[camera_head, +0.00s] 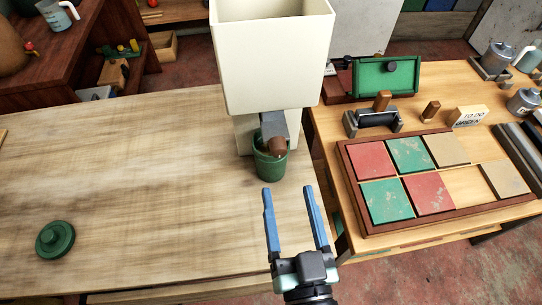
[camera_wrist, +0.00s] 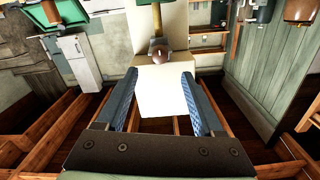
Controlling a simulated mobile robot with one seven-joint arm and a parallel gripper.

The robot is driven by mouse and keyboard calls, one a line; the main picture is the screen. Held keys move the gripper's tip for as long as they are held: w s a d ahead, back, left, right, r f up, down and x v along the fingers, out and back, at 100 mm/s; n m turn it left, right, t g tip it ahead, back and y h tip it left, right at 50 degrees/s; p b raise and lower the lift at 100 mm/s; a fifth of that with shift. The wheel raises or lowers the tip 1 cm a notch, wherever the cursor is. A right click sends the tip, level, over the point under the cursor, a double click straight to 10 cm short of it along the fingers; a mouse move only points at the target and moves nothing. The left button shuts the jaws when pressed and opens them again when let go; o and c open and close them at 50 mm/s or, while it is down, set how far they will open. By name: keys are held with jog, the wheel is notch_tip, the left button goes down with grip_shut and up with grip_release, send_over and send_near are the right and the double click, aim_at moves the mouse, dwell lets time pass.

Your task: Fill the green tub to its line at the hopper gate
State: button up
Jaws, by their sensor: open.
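The green tub (camera_head: 270,163) stands upright on the pale wooden table, under the spout of the cream hopper (camera_head: 268,55). A brown rounded knob (camera_head: 277,147) at the end of the grey hopper gate (camera_head: 272,124) hides part of the tub's mouth, so I cannot see its line or how full it is. My gripper (camera_head: 292,189) is open and empty in front of the tub, with its blue fingers apart. In the wrist view, which looks upside down, the hopper (camera_wrist: 165,90) and knob (camera_wrist: 160,56) appear beyond my open gripper (camera_wrist: 157,78).
A green lid (camera_head: 55,239) with a knob lies on the left of the table (camera_head: 140,180). The middle of that table is clear. To the right, another table holds a framed tray (camera_head: 349,196) of coloured tiles, a roller (camera_head: 378,119) and a "TO DO GREEN" sign (camera_head: 468,116).

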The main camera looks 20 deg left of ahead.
jog(key=c, duration=0.3)
jog(key=shift+s+d+m+p, duration=0.25)
jog(key=shift+s+m+p, duration=0.1)
jog(key=shift+m, duration=0.45)
jog(key=shift+c, duration=1.4)
jog(key=s+d+m+p, duration=0.1)
jog(key=m, duration=0.3)
jog(key=s+d+m+p, duration=0.1)
jog(key=s+m, duration=0.1)
jog(key=m, duration=0.2)
jog(key=s+d+m+p, duration=0.1)
jog(key=m, duration=0.2)
jog(key=shift+s+d+m, duration=0.2)
jog(key=shift+s+m, duration=0.15)
jog(key=shift+m, duration=0.05)
grip_shut()
jog(key=m+p, duration=0.2)
jog(key=p, duration=0.2)
send_near(280, 154)
jog(key=x, duration=0.7)
